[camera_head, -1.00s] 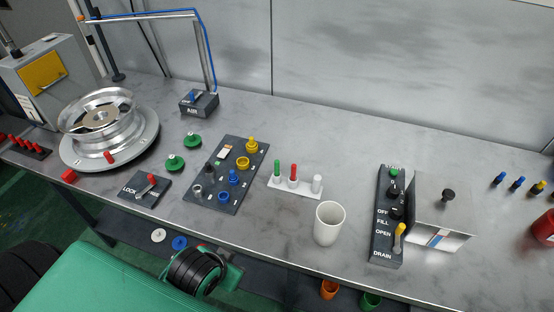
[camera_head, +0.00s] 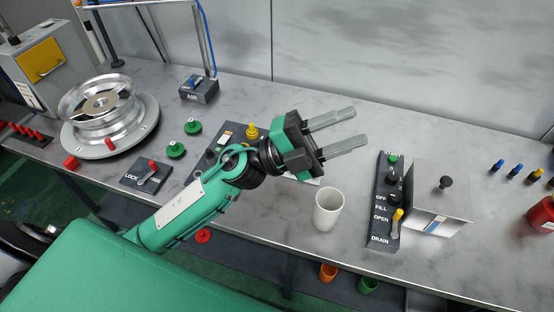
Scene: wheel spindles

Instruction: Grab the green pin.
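My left gripper (camera_head: 360,126) reaches in over the bench, green and black with two grey fingers. The fingers are apart with nothing between them and point right. The gripper body covers the place where the green pin stood in its white rack. The green pin and the red pin are hidden behind it; only a small bit of the white rack (camera_head: 317,181) shows below the gripper. My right gripper is not in view.
A white cup (camera_head: 328,209) stands just below and right of the gripper. A dark panel of switches (camera_head: 385,237) and a metal box are further right. Two green knobs (camera_head: 176,150), a lock lever (camera_head: 145,176) and a wheel (camera_head: 103,110) are left.

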